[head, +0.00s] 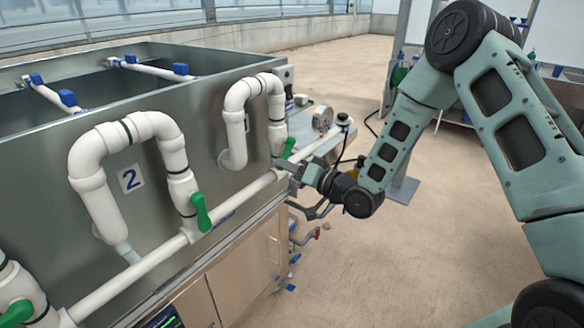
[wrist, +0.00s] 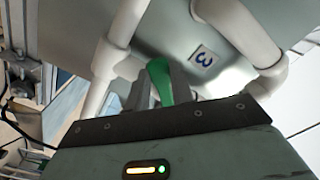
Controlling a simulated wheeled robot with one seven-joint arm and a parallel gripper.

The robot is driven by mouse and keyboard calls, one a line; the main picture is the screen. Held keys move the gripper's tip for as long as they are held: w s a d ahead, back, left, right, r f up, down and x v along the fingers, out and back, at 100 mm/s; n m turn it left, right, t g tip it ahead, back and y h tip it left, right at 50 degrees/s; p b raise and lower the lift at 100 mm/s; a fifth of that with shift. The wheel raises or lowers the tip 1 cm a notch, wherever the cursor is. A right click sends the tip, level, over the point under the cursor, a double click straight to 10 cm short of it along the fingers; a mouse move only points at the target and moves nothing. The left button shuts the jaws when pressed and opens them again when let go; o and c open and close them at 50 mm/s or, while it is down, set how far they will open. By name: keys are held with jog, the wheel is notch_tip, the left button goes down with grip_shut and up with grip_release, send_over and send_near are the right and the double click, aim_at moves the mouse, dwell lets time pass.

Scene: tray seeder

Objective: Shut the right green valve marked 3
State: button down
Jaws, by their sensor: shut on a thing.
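The green valve handle (head: 288,147) marked 3 is on the far white pipe loop, at the right end of the tank, tilted up and to the right. My gripper (head: 287,166) is at that handle. In the wrist view, the green handle (wrist: 159,74) stands between the grey fingers of my gripper (wrist: 161,92), which are shut on it. The label 3 (wrist: 203,58) is on the tank wall beside the pipe. The fingers hide the handle's lower part, and the valve body is partly hidden in the head view.
Another green valve (head: 201,212) sits under the label 2 (head: 130,179), and a third green handle (head: 17,312) is at the lower left. A white horizontal pipe (head: 235,206) runs along the tank front. Open floor (head: 400,245) lies to the right.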

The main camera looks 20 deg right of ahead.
aim_at(284, 154)
jog(key=shift+s+a+r+m+p, duration=0.25)
jog(key=shift+r+m+p, duration=0.4)
jog(key=shift+m, duration=0.9)
jog(key=shift+s+a+r+m+p, duration=0.1)
jog(key=shift+a+r+m+p, duration=0.25)
jog(key=shift+r+m, duration=0.9)
jog(key=shift+s+a+r+m+p, duration=0.3)
jog(key=shift+m+p, duration=0.35)
jog(key=shift+m, duration=1.25)
jog(key=shift+w+d, duration=0.1)
jog(key=shift+d, duration=0.05)
jog(key=c, duration=1.2)
grip_release()
jog(key=shift+r, duration=0.1)
jog(key=p+v, duration=0.3)
jog(key=v, duration=1.4)
jog(key=shift+d+p, duration=0.15)
jog(key=shift+p, duration=0.2)
